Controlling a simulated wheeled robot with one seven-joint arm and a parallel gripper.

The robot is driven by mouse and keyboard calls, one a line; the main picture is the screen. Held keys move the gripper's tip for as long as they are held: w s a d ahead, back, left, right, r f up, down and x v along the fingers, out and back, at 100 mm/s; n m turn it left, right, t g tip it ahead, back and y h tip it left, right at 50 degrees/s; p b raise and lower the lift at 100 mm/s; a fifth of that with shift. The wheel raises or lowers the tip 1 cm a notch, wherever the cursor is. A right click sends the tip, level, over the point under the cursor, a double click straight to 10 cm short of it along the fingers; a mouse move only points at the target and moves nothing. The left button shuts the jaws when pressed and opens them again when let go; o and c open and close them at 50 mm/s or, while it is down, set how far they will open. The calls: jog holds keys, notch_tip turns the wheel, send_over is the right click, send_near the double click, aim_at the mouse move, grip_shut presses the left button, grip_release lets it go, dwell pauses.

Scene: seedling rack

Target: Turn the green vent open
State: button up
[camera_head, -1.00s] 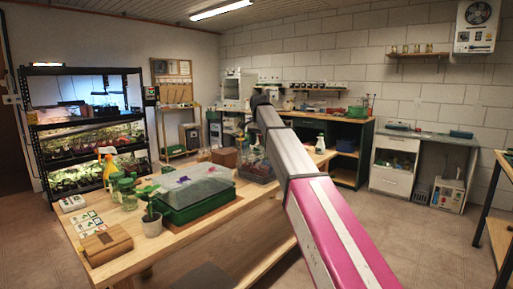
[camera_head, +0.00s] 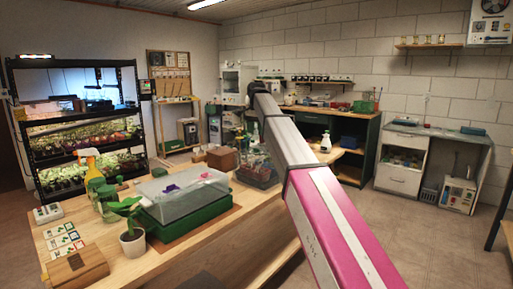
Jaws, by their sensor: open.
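A propagator with a clear lid (camera_head: 158,208) and a green tray base (camera_head: 190,222) stands on the wooden bench (camera_head: 225,255). Two purple or pink pieces show on the lid, one at the left (camera_head: 172,188) and one at the right (camera_head: 205,175). I cannot make out a green vent for certain; a small green patch by the lid's back left edge is too small to identify. My arm reaches in from the lower right, past the right side of the propagator. My gripper does not show; only the arm's links are visible.
The bench's front right is bare.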

aim_at(256, 150)
notch_tip(256, 150, down, 8)
jog(key=shift+f, duration=0.15)
jog(key=shift+c, duration=0.3)
jog(key=c, duration=0.9)
